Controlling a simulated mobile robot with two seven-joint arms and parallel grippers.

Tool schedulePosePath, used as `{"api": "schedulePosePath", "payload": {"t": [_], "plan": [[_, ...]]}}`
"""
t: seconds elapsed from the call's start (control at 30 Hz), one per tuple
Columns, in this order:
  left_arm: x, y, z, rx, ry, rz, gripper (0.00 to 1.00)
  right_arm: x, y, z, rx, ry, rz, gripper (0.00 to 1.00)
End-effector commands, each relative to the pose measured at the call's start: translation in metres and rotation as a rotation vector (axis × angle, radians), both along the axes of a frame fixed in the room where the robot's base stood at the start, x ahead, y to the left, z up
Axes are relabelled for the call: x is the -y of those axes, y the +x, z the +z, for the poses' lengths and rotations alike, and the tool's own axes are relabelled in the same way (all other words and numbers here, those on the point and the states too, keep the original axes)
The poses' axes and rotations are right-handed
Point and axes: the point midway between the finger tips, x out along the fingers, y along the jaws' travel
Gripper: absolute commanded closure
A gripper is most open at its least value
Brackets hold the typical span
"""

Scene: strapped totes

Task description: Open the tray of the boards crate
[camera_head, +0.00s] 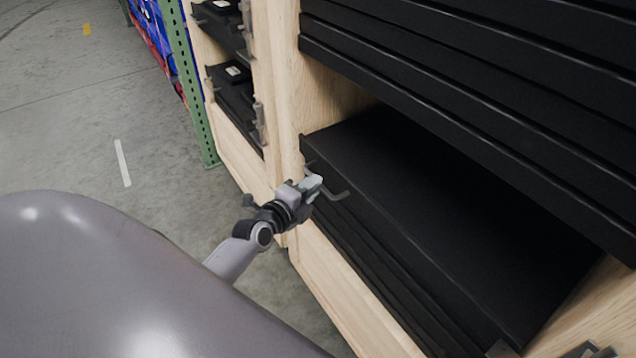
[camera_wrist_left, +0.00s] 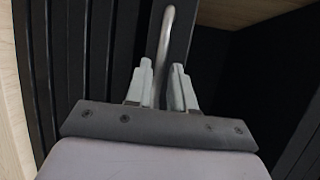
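A wooden crate (camera_head: 335,290) holds a stack of flat black trays or boards, with a broad black top surface (camera_head: 430,200). A thin bent metal handle (camera_head: 337,194) sticks out at its near left corner. My left gripper (camera_head: 313,186) is at this handle. In the left wrist view, the handle (camera_wrist_left: 166,40) runs down between the two fingers of my left gripper (camera_wrist_left: 162,68). The fingers are apart, and a gap shows between the rod and the right finger. The handle's lower end is hidden by the gripper. My right gripper is not in view.
More black trays (camera_head: 480,95) overhang above the top surface. Another wooden crate with black trays (camera_head: 235,90) stands at the left, beside a green rack post (camera_head: 190,85). Metal fittings (camera_head: 590,351) show at the bottom right.

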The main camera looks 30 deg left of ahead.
Motion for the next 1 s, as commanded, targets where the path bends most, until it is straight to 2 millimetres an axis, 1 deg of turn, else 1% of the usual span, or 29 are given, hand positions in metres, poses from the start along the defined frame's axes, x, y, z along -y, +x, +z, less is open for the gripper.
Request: {"api": "schedulePosePath", "payload": {"t": [0.03, 0.1, 0.3, 0.63, 0.67, 0.7, 0.73, 1.0], "plan": [[0.0, 0.008, -0.001, 0.002, -0.001, 0.0, 0.77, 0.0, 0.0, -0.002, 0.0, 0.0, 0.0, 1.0], [0.0, 0.015, -0.003, 0.001, -0.002, 0.0, 0.77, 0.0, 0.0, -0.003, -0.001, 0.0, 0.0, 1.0], [0.0, 0.028, -0.005, 0.0, 0.0, 0.0, 0.77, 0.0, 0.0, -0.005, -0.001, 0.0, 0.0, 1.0], [0.0, 0.031, -0.006, -0.001, 0.0, 0.0, 0.77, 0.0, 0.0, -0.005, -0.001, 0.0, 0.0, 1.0], [0.0, 0.03, -0.006, -0.001, 0.0, 0.0, 0.83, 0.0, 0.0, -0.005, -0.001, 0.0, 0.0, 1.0], [0.0, 0.03, -0.006, -0.001, 0.0, 0.0, 0.96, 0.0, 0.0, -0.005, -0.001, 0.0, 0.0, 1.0], [0.0, 0.03, -0.006, 0.0, 0.0, 0.0, 1.0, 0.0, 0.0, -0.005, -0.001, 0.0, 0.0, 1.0], [-0.001, 0.03, -0.006, 0.0, 0.0, 0.0, 1.0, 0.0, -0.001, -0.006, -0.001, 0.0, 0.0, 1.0]]}}
